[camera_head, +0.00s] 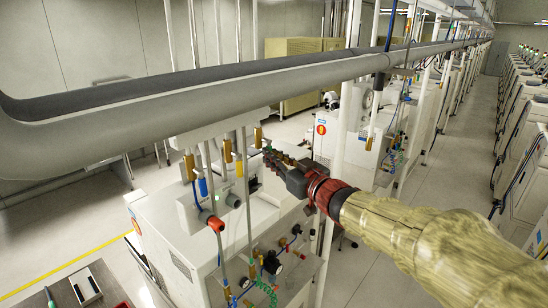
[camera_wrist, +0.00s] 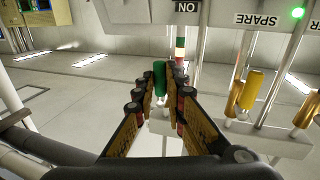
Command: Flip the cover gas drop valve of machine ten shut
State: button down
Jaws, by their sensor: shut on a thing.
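My gripper (camera_head: 270,155) reaches in from the right among the vertical drop pipes above a white machine (camera_head: 170,225). In the wrist view its two fingers (camera_wrist: 161,95) stand on either side of a green valve handle (camera_wrist: 159,78), and the jaws are shut on it. The handle stands roughly upright in that view. The fingers hide most of the valve body. In the head view the handle is too small and covered to make out clearly. I cannot read a machine number or a cover gas label.
Yellow-gold fittings (camera_wrist: 251,90) hang beside the handle, under an upside-down SPARE label (camera_wrist: 257,20). A thick grey pipe (camera_head: 240,95) crosses above my arm. An aisle (camera_head: 465,150) lies to the right.

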jog(key=shift+f+n+b, duration=0.1)
jog(key=shift+n+b, duration=0.2)
jog(key=shift+b, duration=0.3)
jog(key=shift+w+d+r+n+y+b, duration=0.5)
jog(key=shift+n+y+b, duration=0.45)
jog(key=shift+n+b, duration=2.4)
jog(key=shift+w+d+r+n+y+b, duration=0.5)
jog(key=shift+n+y+b, duration=0.4)
jog(key=shift+n+b, duration=2.45)
jog(key=shift+w+d+r+n+y+b, duration=0.45)
jog(key=shift+n+y+b, duration=0.5)
jog(key=shift+n+b, duration=2.4)
jog(key=shift+r+g, duration=0.15)
jog(key=shift+g, duration=0.25)
jog(key=c, duration=1.8)
grip_release()
